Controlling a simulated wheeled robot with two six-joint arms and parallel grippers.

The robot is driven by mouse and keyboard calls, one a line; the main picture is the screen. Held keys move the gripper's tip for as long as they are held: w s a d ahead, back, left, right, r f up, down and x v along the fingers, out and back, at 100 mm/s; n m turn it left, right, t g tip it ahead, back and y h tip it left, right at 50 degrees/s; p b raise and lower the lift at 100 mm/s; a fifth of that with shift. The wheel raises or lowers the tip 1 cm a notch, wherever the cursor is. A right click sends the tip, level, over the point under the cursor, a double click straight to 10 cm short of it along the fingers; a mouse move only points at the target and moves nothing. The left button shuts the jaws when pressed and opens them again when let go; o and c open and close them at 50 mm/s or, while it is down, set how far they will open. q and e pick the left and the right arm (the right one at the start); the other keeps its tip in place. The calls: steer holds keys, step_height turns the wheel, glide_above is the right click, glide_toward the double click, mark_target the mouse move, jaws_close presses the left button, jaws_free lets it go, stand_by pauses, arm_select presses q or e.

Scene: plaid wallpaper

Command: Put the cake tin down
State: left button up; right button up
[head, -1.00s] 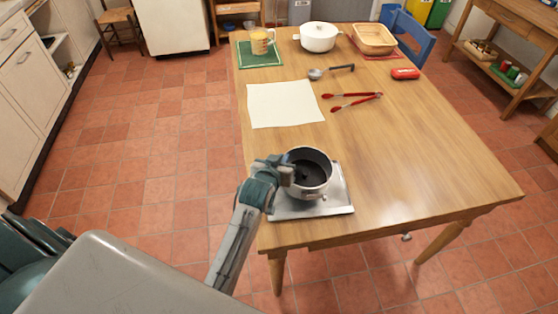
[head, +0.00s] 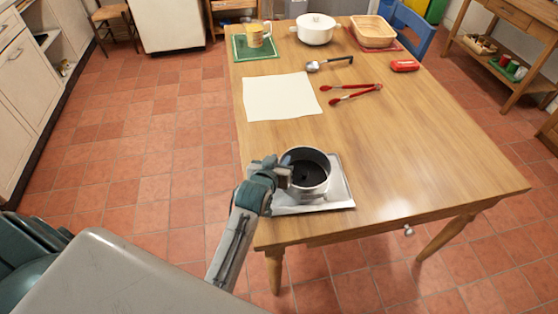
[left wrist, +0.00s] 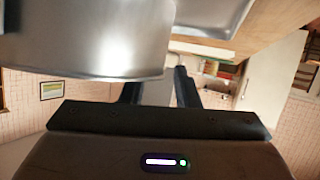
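The cake tin (head: 309,181) is a round silver tin with a dark inside. It is upright over a square silver tray (head: 338,196) near the front left corner of the table. My left gripper (head: 284,177) is at the tin's left side and appears shut on it. In the left wrist view the tin's wall (left wrist: 85,45) fills the upper left and partly hides the fingers (left wrist: 158,88). The tray (left wrist: 215,22) shows behind it. I cannot tell whether the tin's base touches the tray. My right gripper is out of view.
A cream cloth (head: 281,97) lies behind the tin. Red tongs (head: 350,93), a ladle (head: 330,63), a red object (head: 404,66), a mug (head: 258,34), a white pot (head: 316,30) and a basket (head: 374,32) are farther back. The table's right side (head: 420,150) is clear.

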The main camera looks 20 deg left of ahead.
arm_select(q)
steer(key=v, duration=1.2)
steer(key=shift+b, duration=0.45)
steer(key=s+a+f+m+g, duration=0.1)
steer(key=s+a+f+g, duration=0.15)
steer(key=s, duration=0.35)
steer(key=s+a+f+m+g, duration=0.1)
steer(key=s+f+g, duration=0.3)
steer(key=s, duration=0.3)
steer(key=s+a+f+m+g, duration=0.1)
steer(key=s+a+f+g, duration=0.15)
steer(key=s, duration=0.35)
step_height(320, 180, down, 29)
steer(key=a+g, duration=0.2)
steer(key=s+a+f+g, duration=0.1)
steer(key=s+f, duration=1.5)
steer(key=f, duration=0.4)
steer(key=shift+s+a+f, duration=0.3)
steer(key=shift+a, duration=0.05)
